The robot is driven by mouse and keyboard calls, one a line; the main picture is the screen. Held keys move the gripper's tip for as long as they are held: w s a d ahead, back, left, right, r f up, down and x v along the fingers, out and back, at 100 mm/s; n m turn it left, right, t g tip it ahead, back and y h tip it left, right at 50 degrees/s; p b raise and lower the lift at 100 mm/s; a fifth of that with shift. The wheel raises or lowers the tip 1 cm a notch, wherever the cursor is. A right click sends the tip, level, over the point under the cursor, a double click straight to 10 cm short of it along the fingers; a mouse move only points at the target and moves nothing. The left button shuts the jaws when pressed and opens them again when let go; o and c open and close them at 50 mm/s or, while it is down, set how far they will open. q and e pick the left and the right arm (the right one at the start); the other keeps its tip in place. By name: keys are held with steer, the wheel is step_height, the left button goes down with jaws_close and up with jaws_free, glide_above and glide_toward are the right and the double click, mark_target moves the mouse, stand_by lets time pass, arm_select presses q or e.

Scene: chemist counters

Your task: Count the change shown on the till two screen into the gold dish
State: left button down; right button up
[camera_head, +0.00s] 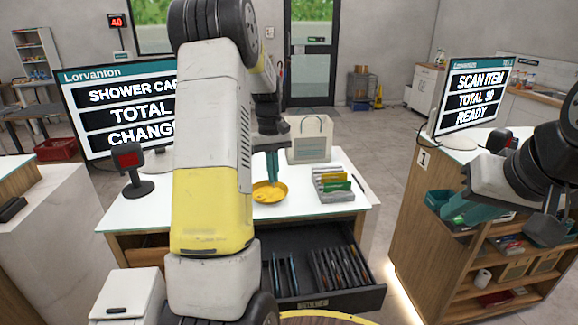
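The gold dish (270,192) sits on the white counter (300,205); small items may lie in it, too small to tell. My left gripper (272,180) points down with its teal fingers at the dish; whether they hold anything is unclear. The left screen (115,108) reads SHOWER CAP, TOTAL and CHANGE; my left arm hides the amounts. An open drawer (330,300), its label apparently TILL 2, shows dark slots with narrow contents, its left part hidden by my arm. My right gripper (545,230) is at the far right, away from the dish, its fingers unclear.
A paper bag (310,140) and a grey rack with coloured cards (333,185) stand behind and right of the dish. A red-faced card reader (129,160) stands at left. A second counter (420,215) marked 1 has a screen (474,95) reading SCAN ITEM. Floor separates the counters.

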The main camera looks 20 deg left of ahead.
arm_select(q)
steer(key=c, duration=1.6)
jaws_free()
step_height(320, 180, up, 14)
steer(key=shift+w+a, duration=0.25)
steer(key=shift+w, duration=0.1)
steer(key=shift+f, duration=0.1)
